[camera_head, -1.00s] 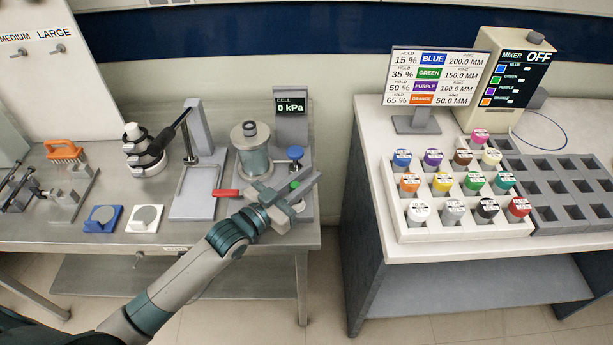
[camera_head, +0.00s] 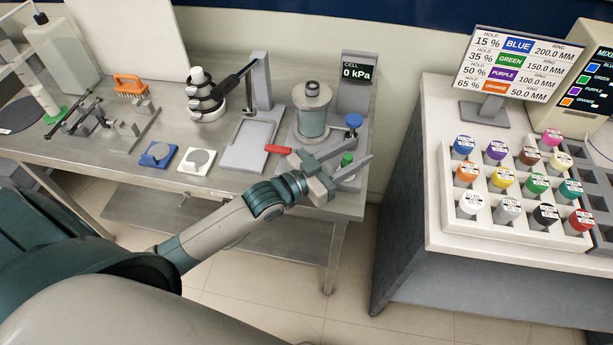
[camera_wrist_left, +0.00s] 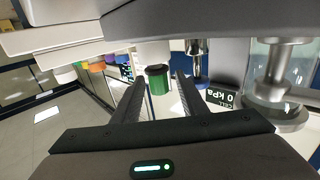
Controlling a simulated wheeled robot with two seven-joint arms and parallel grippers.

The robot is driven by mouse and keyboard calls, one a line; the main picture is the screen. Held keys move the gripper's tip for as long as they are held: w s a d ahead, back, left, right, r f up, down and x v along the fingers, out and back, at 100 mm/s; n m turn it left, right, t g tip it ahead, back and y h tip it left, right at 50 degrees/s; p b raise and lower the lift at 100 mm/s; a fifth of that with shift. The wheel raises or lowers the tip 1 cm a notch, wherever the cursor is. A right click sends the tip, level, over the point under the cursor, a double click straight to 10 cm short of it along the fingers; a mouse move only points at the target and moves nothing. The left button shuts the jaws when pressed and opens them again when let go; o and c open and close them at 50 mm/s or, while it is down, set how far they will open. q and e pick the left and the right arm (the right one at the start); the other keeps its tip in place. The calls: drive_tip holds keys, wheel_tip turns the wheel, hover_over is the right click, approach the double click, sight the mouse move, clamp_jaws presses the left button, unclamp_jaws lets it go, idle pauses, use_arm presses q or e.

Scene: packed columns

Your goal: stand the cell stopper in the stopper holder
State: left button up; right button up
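The cell (camera_head: 312,122) is a clear cylinder with grey ends on the back bench, beside a display reading 0 kPa (camera_head: 356,72). A dark-topped plug (camera_head: 312,89) stands at its top; it may be the cell stopper. I cannot tell which fixture is the stopper holder. My left gripper (camera_head: 352,166) is open and low in front of the cell, its fingers either side of a green knob (camera_head: 347,159). In the left wrist view the green knob (camera_wrist_left: 158,80) shows between the spread fingers, with gaps on both sides. My right gripper is not in view.
A red handle (camera_head: 279,149) and a blue knob (camera_head: 354,120) stick out close to my left gripper. A grey stand (camera_head: 262,80), a stack of dark rings (camera_head: 206,98) and an orange brush (camera_head: 130,85) are further left. A bottle rack (camera_head: 440,200) stands on the right table.

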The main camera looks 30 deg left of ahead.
use_arm(q)
drive_tip(key=b+v, duration=0.3)
drive_tip(key=v, duration=1)
drive_tip(key=shift+s+a+r+b, duration=0.1)
drive_tip(key=shift+s+a+b, duration=0.05)
drive_tip(key=shift+s+b, duration=0.15)
drive_tip(key=shift+s+a+r, duration=0.1)
drive_tip(key=shift+s+a, duration=0.2)
drive_tip(key=shift+s, duration=0.2)
